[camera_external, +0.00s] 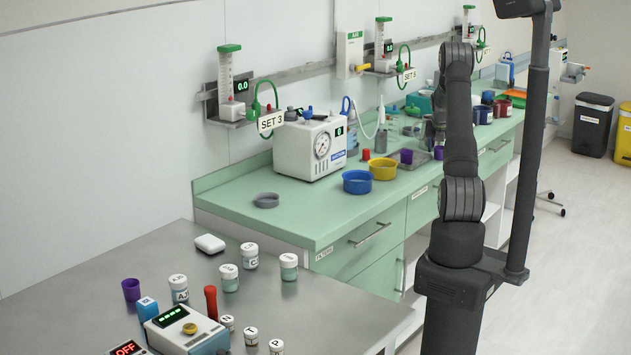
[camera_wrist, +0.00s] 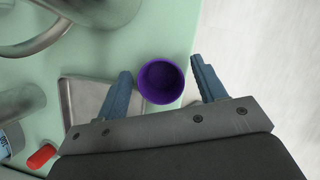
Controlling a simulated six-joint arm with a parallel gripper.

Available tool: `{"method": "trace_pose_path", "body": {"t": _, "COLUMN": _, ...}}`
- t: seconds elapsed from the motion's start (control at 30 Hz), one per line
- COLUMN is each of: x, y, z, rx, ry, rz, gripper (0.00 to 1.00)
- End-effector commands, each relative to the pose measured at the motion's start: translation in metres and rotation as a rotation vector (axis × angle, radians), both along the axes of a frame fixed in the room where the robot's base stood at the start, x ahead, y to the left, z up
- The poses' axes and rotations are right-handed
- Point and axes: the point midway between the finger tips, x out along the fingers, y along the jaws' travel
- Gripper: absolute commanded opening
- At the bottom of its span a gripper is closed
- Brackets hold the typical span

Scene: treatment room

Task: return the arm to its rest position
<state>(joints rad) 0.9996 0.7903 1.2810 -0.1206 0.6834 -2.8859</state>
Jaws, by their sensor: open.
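My arm (camera_external: 460,140) stands upright in front of the green counter in the external view. There its gripper is mostly hidden behind the arm's own links. In the wrist view my gripper (camera_wrist: 161,71) is open, its two blue-grey fingers apart. A purple cup (camera_wrist: 161,101) shows between the fingers, with a gap on both sides. I cannot tell its height relative to the fingertips. No rest position is marked in either view.
A metal tray (camera_wrist: 75,92) lies beside the cup, and a red cap (camera_wrist: 41,156) is at lower left. A white device (camera_external: 300,150), a blue bowl (camera_external: 357,187) and a yellow bowl (camera_external: 383,172) stand on the counter (camera_external: 300,215).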

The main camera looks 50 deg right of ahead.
Motion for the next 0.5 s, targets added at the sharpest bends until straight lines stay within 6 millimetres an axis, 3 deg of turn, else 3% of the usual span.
{"method": "trace_pose_path", "body": {"t": 0.2, "x": 0.001, "y": 0.0, "z": 0.023, "rx": -0.002, "ry": -0.002, "rz": 0.0, "gripper": 0.64}}
{"method": "trace_pose_path", "body": {"t": 0.5, "x": 0.0, "y": 0.0, "z": 0.025, "rx": -0.001, "ry": -0.001, "rz": 0.0, "gripper": 0.64}}
